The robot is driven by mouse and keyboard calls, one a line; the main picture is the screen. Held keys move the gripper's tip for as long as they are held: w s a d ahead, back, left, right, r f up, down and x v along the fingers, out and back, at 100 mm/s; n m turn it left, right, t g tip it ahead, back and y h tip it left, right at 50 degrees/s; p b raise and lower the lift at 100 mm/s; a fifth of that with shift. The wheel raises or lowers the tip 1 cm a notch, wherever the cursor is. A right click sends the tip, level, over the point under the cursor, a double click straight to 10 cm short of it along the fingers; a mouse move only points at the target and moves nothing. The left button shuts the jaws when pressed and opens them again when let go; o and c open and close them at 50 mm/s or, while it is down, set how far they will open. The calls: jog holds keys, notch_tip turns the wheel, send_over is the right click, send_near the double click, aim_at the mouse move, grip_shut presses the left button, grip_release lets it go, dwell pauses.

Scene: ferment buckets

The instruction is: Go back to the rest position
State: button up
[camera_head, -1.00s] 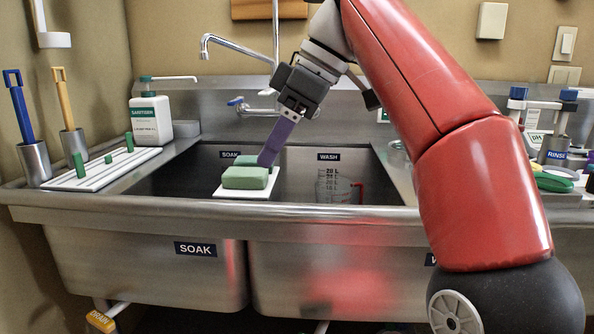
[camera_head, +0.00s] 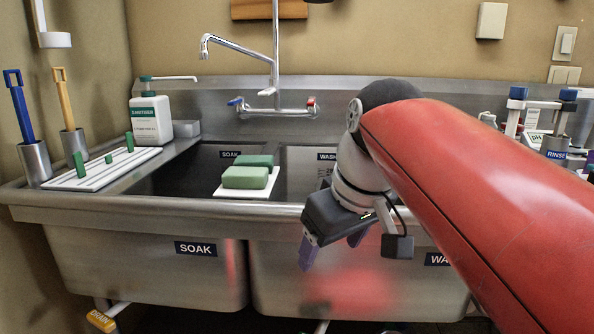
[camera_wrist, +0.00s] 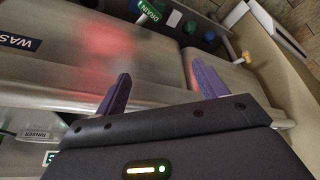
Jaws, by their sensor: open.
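My gripper (camera_head: 332,252) hangs in front of the sink's front wall, below the rim, in the head view. Its purple fingers are apart and nothing is between them. The fingers also show in the wrist view (camera_wrist: 160,92), spread wide with the steel sink front beyond them. My red arm covers the right side of the head view and hides part of the wash basin.
Two green sponges (camera_head: 246,177) sit on a white board on the divider between the soak and wash basins. A sanitizer bottle (camera_head: 151,118), a white rack (camera_head: 100,172) and two brush holders stand left. The tap (camera_head: 275,65) rises behind.

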jog(key=s+d+f+m+h, duration=0.1)
jog(key=s+d+f+m, duration=0.2)
jog(key=f, duration=0.6)
jog(key=s+d+f+m+t+h, duration=0.1)
jog(key=s+d+f+m, duration=0.2)
jog(key=s+d+f, duration=0.4)
jog(key=shift+f+m+t, duration=0.3)
jog(key=shift+f, duration=0.6)
jog(key=shift+s+d, duration=0.1)
